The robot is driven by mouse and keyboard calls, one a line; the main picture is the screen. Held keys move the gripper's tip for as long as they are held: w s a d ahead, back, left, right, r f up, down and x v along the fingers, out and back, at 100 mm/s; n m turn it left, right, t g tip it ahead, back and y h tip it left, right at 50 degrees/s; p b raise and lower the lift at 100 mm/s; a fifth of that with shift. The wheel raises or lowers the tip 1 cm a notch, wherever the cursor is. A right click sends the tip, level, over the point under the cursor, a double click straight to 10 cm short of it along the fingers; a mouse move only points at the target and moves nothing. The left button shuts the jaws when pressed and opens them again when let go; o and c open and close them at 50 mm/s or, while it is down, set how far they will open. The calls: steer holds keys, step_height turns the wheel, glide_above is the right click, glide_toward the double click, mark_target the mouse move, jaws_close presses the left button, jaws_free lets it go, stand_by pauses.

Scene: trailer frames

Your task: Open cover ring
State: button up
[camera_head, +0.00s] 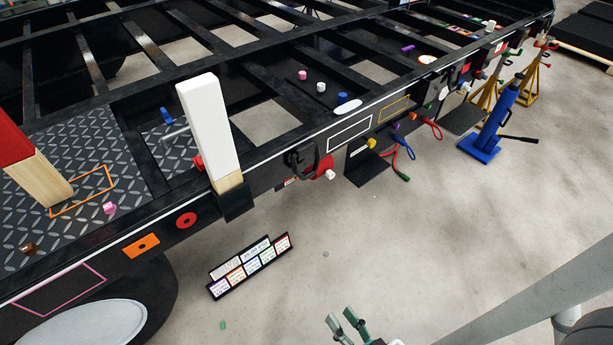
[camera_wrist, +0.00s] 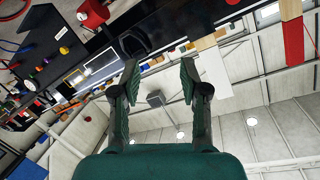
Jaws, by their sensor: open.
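My gripper (camera_head: 342,318) is at the bottom of the head view, in front of the trailer frame and apart from it. In the wrist view its two green fingers (camera_wrist: 160,78) stand apart with nothing between them. A black ring-like part (camera_head: 299,158) sits on the trailer's side rail, next to a red cylinder (camera_head: 325,174) with a white knob. A dark ring (camera_wrist: 135,43) also shows beyond the left finger in the wrist view. I cannot tell which one is the cover ring.
A white post (camera_head: 210,125) stands up from the rail. A label board (camera_head: 250,265) is below the rail. Red and blue cables (camera_head: 404,148) hang from the rail, and a blue jack (camera_head: 492,128) stands at the right. The floor in front is mostly clear.

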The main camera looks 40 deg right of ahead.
steer(key=w+d+f+m+h, duration=0.1)
steer(key=w+d+f+m, duration=0.3)
steer(key=w, duration=0.5)
steer(key=m+t+h, duration=0.1)
steer(key=m+h, duration=0.3)
steer(key=m, duration=0.7)
glide_toward(306, 176)
steer(key=x, duration=0.7)
steer(key=f+x, duration=0.1)
steer(key=x, duration=0.2)
steer(key=shift+w+d, duration=0.25)
steer(key=shift+r, duration=0.1)
jaws_close()
